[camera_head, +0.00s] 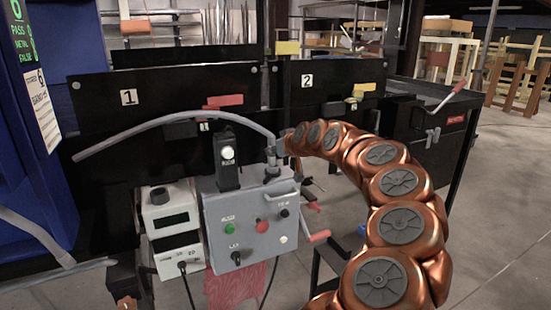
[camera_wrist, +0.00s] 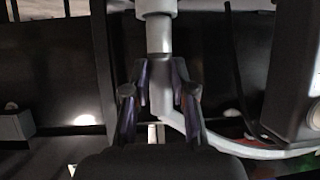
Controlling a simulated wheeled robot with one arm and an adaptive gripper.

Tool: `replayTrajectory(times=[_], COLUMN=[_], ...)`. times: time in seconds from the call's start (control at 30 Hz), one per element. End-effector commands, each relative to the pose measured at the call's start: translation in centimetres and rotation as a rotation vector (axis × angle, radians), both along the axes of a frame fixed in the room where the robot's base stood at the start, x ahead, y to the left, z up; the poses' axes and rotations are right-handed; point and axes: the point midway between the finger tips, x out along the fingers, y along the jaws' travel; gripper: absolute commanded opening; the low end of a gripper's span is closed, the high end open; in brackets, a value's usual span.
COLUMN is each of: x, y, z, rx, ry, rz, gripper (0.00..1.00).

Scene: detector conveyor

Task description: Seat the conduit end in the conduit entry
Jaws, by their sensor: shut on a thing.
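The grey bent conduit (camera_head: 190,118) arcs from a free left end to my gripper (camera_head: 273,148) above the control box (camera_head: 244,203). In the wrist view my gripper (camera_wrist: 160,80) is shut on the conduit (camera_wrist: 240,149) near its end, with one finger on each side. The conduit end lines up with a pale round stub and wider grey collar (camera_wrist: 157,8), which looks like the conduit entry. In the head view the entry (camera_head: 271,164) stands on the box top, just below my gripper. Conduit and entry appear to meet; I cannot tell how deep the end sits.
A black upright switch unit (camera_head: 227,155) stands left of the entry and shows close on the right in the wrist view (camera_wrist: 292,70). White instruments (camera_head: 172,220) stand left of the box. A red-handled crank (camera_head: 318,236) sticks out at right. Black panels stand behind.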

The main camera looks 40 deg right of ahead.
Motion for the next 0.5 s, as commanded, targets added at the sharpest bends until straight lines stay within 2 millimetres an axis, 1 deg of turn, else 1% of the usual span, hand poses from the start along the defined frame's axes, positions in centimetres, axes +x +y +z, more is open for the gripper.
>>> replayTrajectory(times=[0.03,0.1,0.2,0.4,0.43,0.5], x=[-0.2,-0.2,-0.1,-0.1,-0.1,0.0], y=[-0.1,0.0,0.0,0.2,0.2,0.2], z=[-1.1,-2.3,-3.5,-3.9,-3.9,-3.9], rx=[0.004,0.005,0.006,0.007,0.008,0.008], ry=[0.002,0.005,0.008,0.012,0.012,0.012], rz=[-0.002,0.001,0.003,0.006,0.006,0.007], gripper=[0.0,0.0,0.0,0.0,0.26,0.33])
